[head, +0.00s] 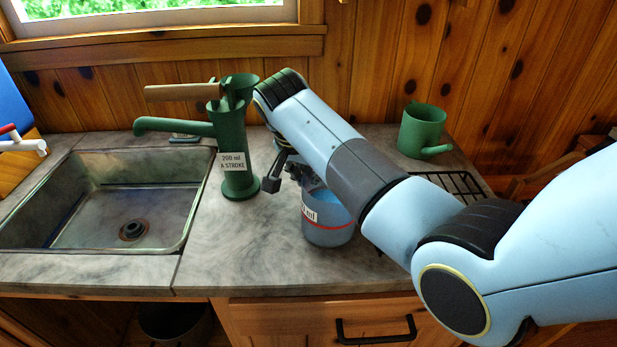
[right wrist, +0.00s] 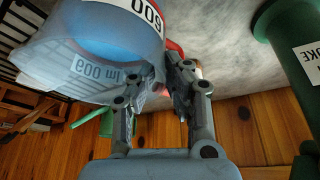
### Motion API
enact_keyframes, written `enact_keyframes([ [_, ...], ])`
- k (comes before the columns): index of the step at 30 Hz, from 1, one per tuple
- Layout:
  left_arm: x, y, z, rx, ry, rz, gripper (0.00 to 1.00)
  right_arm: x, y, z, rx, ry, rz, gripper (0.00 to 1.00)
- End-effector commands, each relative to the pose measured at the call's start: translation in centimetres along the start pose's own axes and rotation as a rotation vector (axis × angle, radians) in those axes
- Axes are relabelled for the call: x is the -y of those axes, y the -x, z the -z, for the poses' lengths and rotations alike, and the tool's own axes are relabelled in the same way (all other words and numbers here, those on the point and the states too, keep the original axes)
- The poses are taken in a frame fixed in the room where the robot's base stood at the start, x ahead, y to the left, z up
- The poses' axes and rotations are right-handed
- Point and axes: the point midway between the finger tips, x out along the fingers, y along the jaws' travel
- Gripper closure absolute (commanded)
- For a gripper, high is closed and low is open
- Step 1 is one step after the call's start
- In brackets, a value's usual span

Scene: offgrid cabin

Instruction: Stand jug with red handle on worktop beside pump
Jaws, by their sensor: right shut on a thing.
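The jug (head: 326,222) is a translucent bluish vessel with a white ml label and a red line around it. In the right wrist view the jug (right wrist: 90,60) fills the upper left, with a 600 ml label, and a bit of its red handle (right wrist: 174,48) shows at the fingertips. My right gripper (right wrist: 168,75) is shut on that handle; in the head view the arm partly hides the jug. The jug looks upright, at or just above the worktop (head: 240,245); I cannot tell if it touches. The green pump (head: 235,145) stands left of it, apart. My left gripper is out of view.
A metal sink (head: 110,200) lies left of the pump. A green can (head: 422,130) stands at the back right, behind a black wire rack (head: 455,183). A blue container (head: 12,115) with a red and white tap (head: 22,144) is at the far left. The worktop's front is clear.

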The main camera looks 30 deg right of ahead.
Motion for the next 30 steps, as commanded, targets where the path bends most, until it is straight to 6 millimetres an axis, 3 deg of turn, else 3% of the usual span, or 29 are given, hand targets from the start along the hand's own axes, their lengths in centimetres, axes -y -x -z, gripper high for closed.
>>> enact_keyframes([
  [4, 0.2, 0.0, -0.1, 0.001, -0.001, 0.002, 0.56, 0.1, 0.0, 0.1, -0.003, 0.0, 0.001, 1.0],
  [5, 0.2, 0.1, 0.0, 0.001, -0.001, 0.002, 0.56, 0.0, 0.0, 0.0, 0.0, 0.0, 0.0, 0.85],
  [10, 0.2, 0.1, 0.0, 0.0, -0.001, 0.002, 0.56, 0.0, 0.0, 0.0, 0.0, 0.0, 0.0, 0.64],
  [20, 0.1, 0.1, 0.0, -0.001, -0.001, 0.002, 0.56, 0.0, 0.4, 0.0, -0.001, 0.0, 0.001, 0.64],
  [23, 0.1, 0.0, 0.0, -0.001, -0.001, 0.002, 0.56, 0.1, 1.8, 0.1, -0.002, 0.0, 0.003, 0.64],
  [30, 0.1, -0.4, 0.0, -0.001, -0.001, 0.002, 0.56, 0.2, 7.1, 0.0, -0.001, -0.002, 0.006, 0.64],
])
